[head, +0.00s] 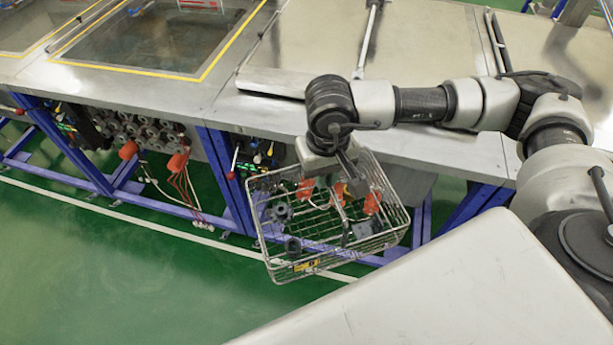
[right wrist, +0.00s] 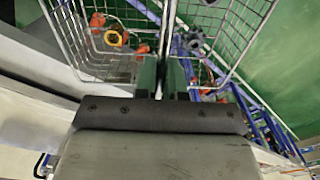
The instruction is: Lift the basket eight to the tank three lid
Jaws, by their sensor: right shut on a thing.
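A wire basket (head: 283,262) hangs in the air in front of the bench, tilted, with dark round parts and orange pieces inside. My right gripper (head: 350,185) is shut on the basket at its upper side. In the right wrist view, the gripper (right wrist: 163,85) closes on a metal bar of the basket (right wrist: 235,45). A small yellow label shows on the basket's near lower edge. Flat closed lids (head: 320,50) lie on the metal bench top at the upper middle; I cannot tell which is tank three. My left gripper is not in view.
The metal bench (head: 270,115) on a blue frame (head: 225,180) runs across behind the basket. Glass-covered tanks with yellow edging (head: 150,45) are at the upper left. Valves and hoses sit under the bench. The green floor (head: 90,270) is clear at the lower left.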

